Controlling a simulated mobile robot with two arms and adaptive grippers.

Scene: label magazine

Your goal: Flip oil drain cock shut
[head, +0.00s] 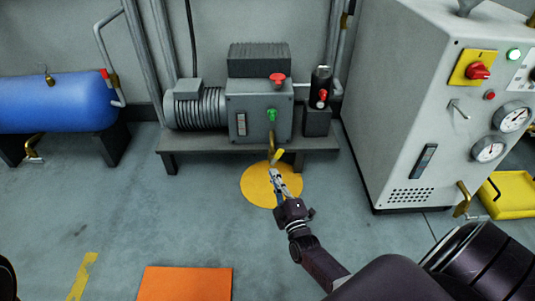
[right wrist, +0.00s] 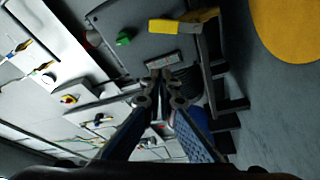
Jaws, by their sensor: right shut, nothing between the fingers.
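The oil drain cock has a yellow lever (head: 278,156) below the front of the grey pump housing (head: 240,108). The lever is tilted, its upper end to the right. In the right wrist view the yellow lever (right wrist: 172,26) lies crosswise beyond the fingertips. My right gripper (head: 273,174) is shut and empty, just below and in front of the lever. In the right wrist view its closed fingers (right wrist: 160,76) show a gap to the lever; contact cannot be made out. My left gripper is not in view.
The pump stands on a low grey bench (head: 200,146). A yellow disc (head: 254,190) marks the floor beneath. A grey control cabinet (head: 400,110) stands close on the right, a blue tank (head: 55,103) at left. An orange mat (head: 185,283) lies in front. Floor on the left is clear.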

